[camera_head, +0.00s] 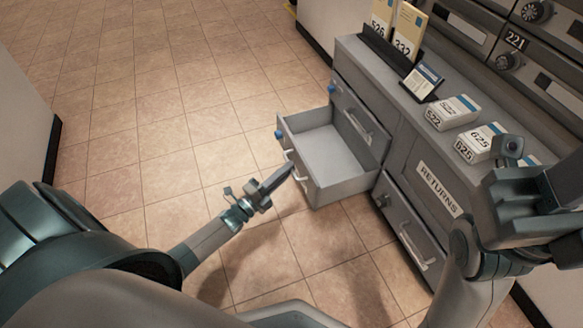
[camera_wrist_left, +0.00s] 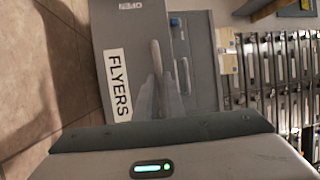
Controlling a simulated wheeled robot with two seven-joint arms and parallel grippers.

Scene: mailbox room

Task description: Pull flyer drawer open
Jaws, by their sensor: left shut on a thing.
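The flyer drawer (camera_head: 330,150) stands pulled out of the grey cabinet, and its inside looks empty. Its front shows in the left wrist view with a white FLYERS label (camera_wrist_left: 117,85) and a pale bar handle (camera_wrist_left: 156,62). The handle also shows in the head view (camera_head: 290,162). My left gripper (camera_head: 286,174) is at the drawer front, shut on this handle.
The cabinet top (camera_head: 385,75) carries card holders, a small tilted display (camera_head: 422,80) and numbered boxes (camera_head: 452,112). Mailboxes (camera_head: 535,50) line the right. The tiled floor (camera_head: 160,110) at left is clear.

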